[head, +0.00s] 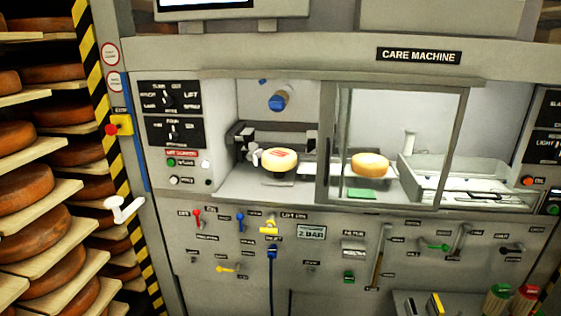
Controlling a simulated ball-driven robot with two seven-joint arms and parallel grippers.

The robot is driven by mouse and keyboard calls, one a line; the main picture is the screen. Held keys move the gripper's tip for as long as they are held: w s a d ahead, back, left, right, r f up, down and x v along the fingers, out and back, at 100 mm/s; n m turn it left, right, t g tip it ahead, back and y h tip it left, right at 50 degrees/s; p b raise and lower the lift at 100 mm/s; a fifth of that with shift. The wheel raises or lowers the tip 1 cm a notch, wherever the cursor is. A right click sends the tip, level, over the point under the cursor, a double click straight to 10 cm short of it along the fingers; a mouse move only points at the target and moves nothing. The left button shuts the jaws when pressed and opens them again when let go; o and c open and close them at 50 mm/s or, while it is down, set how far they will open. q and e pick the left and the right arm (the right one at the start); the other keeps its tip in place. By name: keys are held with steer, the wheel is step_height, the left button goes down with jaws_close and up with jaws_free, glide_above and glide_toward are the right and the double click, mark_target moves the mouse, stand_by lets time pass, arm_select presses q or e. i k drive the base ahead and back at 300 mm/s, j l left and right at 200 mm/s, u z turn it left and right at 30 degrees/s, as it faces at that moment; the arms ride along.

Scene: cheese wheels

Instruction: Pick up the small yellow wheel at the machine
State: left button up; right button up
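In the head view, a small pale yellow wheel with a red mark on its top (280,159) sits in the left bay of the care machine (418,56), beside a dark clamp-like mechanism (247,140). A second small wheel, more golden yellow (370,164), sits further right behind the framed clear panel (334,150). Both wheels lie flat.
Racks at the left hold several brown wheels on boards (40,178), beside a black-and-yellow striped post (104,110). Several levers and a blue hose (271,275) are on the machine's lower front. A white tray (440,180) is at right.

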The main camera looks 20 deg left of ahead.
mark_target(278, 159)
steer(key=u, duration=1.8)
steer(key=i+z, duration=0.1)
steer(key=z, duration=0.8)
steer(key=i+z, duration=0.15)
steer(key=z, duration=0.3)
steer(key=i+j+z, duration=0.8)
steer(key=j, duration=0.25)
steer(key=j+z, duration=0.25)
steer(key=j, duration=0.15)
